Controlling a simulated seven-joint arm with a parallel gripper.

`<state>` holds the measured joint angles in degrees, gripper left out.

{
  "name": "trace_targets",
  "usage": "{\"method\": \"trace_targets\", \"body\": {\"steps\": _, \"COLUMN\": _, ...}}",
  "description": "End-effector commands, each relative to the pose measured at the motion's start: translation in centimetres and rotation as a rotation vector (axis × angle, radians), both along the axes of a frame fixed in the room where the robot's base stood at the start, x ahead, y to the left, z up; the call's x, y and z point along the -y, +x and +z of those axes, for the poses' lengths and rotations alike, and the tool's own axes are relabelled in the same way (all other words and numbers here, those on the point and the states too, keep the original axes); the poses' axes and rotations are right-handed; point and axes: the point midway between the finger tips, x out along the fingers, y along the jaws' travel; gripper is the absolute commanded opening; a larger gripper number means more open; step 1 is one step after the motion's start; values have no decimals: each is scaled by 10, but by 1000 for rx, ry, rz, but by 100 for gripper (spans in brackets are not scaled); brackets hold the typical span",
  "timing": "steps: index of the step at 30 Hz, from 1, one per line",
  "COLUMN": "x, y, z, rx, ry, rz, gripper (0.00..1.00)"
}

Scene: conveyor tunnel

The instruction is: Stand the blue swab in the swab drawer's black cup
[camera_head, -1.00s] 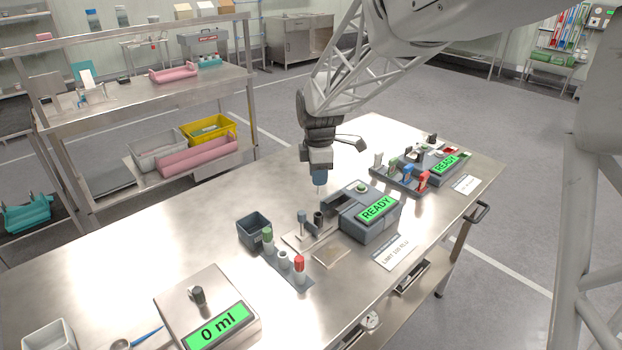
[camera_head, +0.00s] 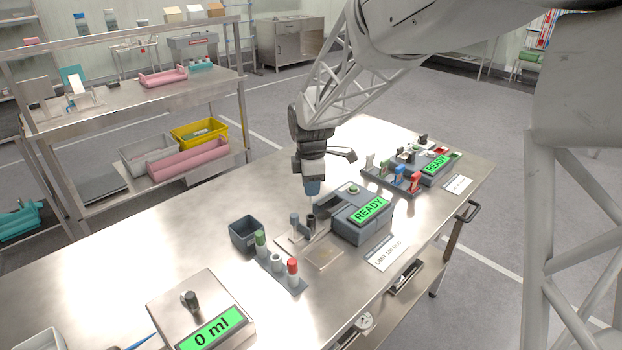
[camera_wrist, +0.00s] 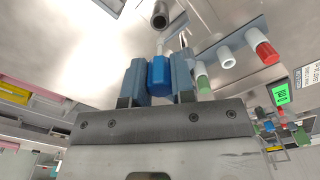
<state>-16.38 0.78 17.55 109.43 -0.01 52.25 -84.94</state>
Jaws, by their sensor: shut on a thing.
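My gripper (camera_head: 313,190) points down above the left side of the grey READY device (camera_head: 362,215). It is shut on the blue swab, whose blue body (camera_wrist: 160,76) shows between the two fingers in the wrist view. Its lower end is hard to make out. The black cup (camera_head: 310,223) stands upright with its mouth up on the drawer part left of the device, just below the gripper. In the wrist view the cup's open mouth (camera_wrist: 160,18) is beyond the swab.
A grey post (camera_head: 295,226) stands left of the cup. A rack with green, white and red capped tubes (camera_head: 292,270) and a dark open bin (camera_head: 246,234) are further left. A scale (camera_head: 195,310) is at front left. Another READY device (camera_head: 436,165) stands right.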

Motion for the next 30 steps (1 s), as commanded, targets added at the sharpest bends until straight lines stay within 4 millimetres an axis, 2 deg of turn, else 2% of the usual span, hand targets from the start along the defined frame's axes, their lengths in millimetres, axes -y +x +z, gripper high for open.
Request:
{"method": "trace_targets", "body": {"steps": 6, "x": 0, "y": 0, "z": -18, "rx": -1, "ry": 0, "rz": 0, "gripper": 0}}
{"method": "trace_targets", "body": {"steps": 12, "x": 0, "y": 0, "z": -27, "rx": 0, "ry": 0, "rz": 0, "gripper": 0}}
{"method": "trace_targets", "body": {"steps": 30, "x": 0, "y": 0, "z": -31, "rx": 0, "ry": 0, "rz": 0, "gripper": 0}}
